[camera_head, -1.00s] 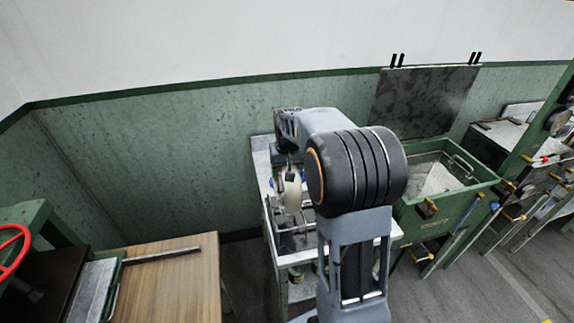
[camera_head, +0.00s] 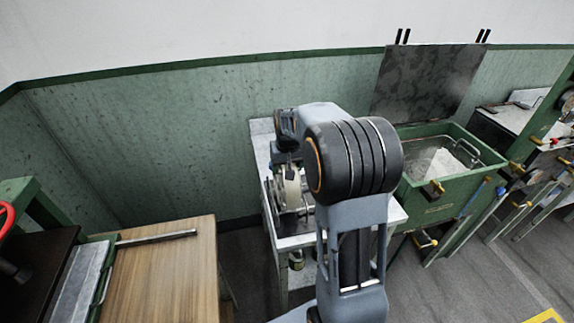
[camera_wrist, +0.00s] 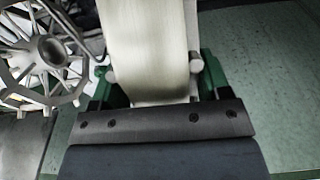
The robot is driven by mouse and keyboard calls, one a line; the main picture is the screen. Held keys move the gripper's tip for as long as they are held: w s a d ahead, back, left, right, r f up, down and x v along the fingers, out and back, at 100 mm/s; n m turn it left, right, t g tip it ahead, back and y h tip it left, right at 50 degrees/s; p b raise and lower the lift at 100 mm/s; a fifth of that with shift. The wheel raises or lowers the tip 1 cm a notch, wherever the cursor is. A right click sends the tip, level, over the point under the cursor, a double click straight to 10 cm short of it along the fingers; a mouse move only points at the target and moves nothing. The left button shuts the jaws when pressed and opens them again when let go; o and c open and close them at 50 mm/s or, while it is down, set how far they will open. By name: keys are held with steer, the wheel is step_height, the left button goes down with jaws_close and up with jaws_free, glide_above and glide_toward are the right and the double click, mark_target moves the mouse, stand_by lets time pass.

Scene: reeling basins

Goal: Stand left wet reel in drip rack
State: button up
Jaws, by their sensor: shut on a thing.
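My gripper (camera_wrist: 155,90) is shut on a pale cream reel (camera_wrist: 153,45), whose broad band fills the top middle of the wrist view. In the head view this reel (camera_head: 286,190) shows just left of my arm, over or on a narrow metal-topped table (camera_head: 262,140). A grey spoked reel (camera_wrist: 45,62) stands close to its left in the wrist view. My arm hides much of the tabletop in the head view. I cannot pick out the drip rack surely, nor tell whether the held reel touches anything below.
A green basin (camera_head: 440,200) with brass-coloured fittings stands right of the table, with a dark panel (camera_head: 425,85) behind it. A wooden bench (camera_head: 165,270) is at the lower left with a metal bar (camera_head: 155,238) on it. A green-and-white wall closes the back.

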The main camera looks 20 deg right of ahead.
steer(key=o, duration=1.1)
step_height(320, 180, up, 14)
steer(key=s, duration=0.2)
steer(key=shift+a+f+b, duration=0.2)
steer(key=shift+b, duration=0.25)
steer(key=shift+s, duration=0.1)
